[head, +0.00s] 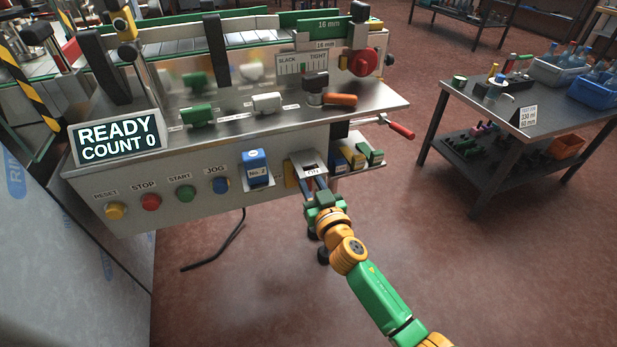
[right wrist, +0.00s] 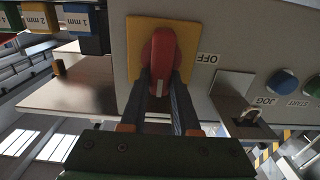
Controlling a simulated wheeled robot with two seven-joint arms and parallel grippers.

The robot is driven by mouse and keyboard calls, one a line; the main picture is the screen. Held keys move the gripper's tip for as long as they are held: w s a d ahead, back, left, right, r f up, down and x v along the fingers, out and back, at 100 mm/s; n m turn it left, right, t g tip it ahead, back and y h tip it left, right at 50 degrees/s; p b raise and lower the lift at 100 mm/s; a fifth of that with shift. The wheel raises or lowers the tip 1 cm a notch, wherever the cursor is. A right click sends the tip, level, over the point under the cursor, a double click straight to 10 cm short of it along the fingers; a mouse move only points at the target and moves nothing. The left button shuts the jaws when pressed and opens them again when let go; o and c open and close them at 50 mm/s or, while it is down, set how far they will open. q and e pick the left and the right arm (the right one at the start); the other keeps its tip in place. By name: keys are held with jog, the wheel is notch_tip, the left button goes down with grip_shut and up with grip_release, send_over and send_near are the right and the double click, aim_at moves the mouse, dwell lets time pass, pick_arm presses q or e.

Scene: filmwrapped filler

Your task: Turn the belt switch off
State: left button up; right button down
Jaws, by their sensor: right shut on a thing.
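The belt switch is a red handle (right wrist: 162,55) on a yellow plate (right wrist: 132,50) on the machine's front panel. In the right wrist view, which is upside down, the handle stands about upright, with an OFF label (right wrist: 208,58) to the right of the plate. My right gripper (right wrist: 164,84) is shut on the handle, with one dark finger on each side of it. In the head view my right gripper (head: 311,186) reaches the panel and hides most of the switch; only an edge of the yellow plate (head: 291,173) shows. My left gripper is not in view.
Coloured blocks (head: 355,158) sit on a shelf to the right. The display (head: 118,136) reads READY, COUNT 0. A side table (head: 470,118) stands at right.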

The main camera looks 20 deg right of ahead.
jog(key=shift+a+f+n+b, duration=0.25)
jog(key=shift+a+f+n, duration=0.1)
jog(key=shift+n, duration=2.65)
jog(key=shift+a+f+n+b, duration=0.25)
jog(key=shift+f+n, duration=0.05)
jog(key=shift+n, duration=2.7)
jog(key=shift+a+f+n+b, duration=0.25)
jog(key=shift+a+f+n, duration=0.1)
jog(key=shift+n, duration=2.65)
jog(key=c, duration=0.6)
grip_release()
jog(key=shift+c, duration=0.2)
